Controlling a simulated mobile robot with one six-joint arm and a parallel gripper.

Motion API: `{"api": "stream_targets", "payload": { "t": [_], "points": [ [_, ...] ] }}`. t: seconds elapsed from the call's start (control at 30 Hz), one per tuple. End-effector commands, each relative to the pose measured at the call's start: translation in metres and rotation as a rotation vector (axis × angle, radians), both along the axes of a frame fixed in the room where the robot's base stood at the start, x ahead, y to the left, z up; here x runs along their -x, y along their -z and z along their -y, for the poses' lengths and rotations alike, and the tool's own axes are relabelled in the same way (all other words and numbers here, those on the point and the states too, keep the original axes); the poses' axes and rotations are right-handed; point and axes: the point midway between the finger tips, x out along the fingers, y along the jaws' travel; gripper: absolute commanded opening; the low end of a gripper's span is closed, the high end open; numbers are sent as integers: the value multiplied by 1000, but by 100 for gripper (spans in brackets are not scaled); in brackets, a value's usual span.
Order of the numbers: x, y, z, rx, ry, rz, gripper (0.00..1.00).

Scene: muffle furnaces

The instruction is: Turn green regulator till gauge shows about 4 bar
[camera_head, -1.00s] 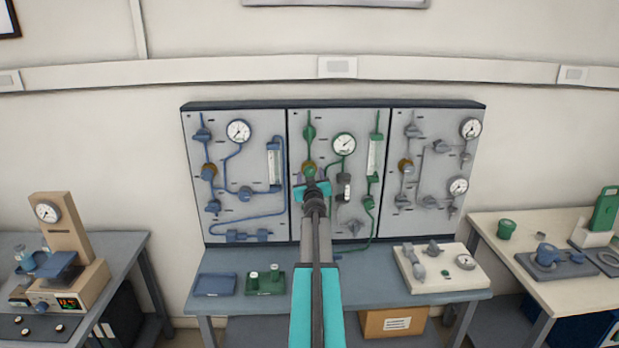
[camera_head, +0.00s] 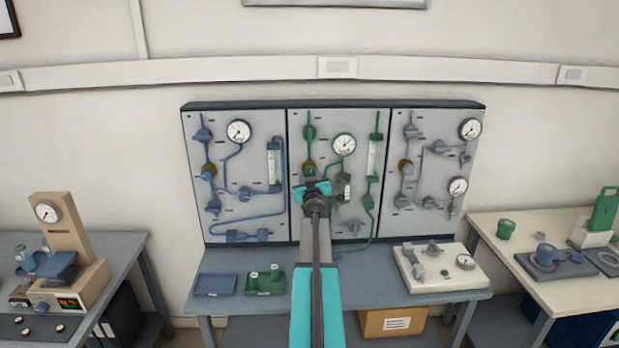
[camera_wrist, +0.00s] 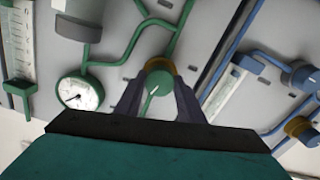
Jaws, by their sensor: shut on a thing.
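The green regulator (camera_wrist: 157,88) sits on the middle panel, a round green knob with a pale pointer mark in front of a brass ring. My gripper (camera_wrist: 157,103) is shut on it, one finger on each side. In the head view my wrist covers most of the regulator, and its upper part (camera_head: 309,171) shows just above. The white round gauge (camera_head: 344,144) on the middle panel is up and right of the regulator. Its needle points up and slightly right in the head view; the scale numbers are too small to read. The gauge also shows in the wrist view (camera_wrist: 80,92).
Blue piping with its own gauge (camera_head: 238,132) fills the left panel, grey piping the right panel. The bench (camera_head: 340,262) below carries trays and a white board.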

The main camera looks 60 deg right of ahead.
Motion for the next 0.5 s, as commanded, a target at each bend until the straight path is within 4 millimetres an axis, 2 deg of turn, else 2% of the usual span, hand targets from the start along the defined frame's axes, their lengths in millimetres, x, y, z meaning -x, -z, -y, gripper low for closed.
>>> {"api": "stream_targets", "payload": {
  "t": [0.07,0.1,0.2,0.5],
  "points": [
    [2,0,1,-1,4,0,13],
    [2,0,1,-1,4,0,37],
    [2,0,1,-1,4,0,54],
    [1,0,0,-1,2,1,54]
  ]
}}
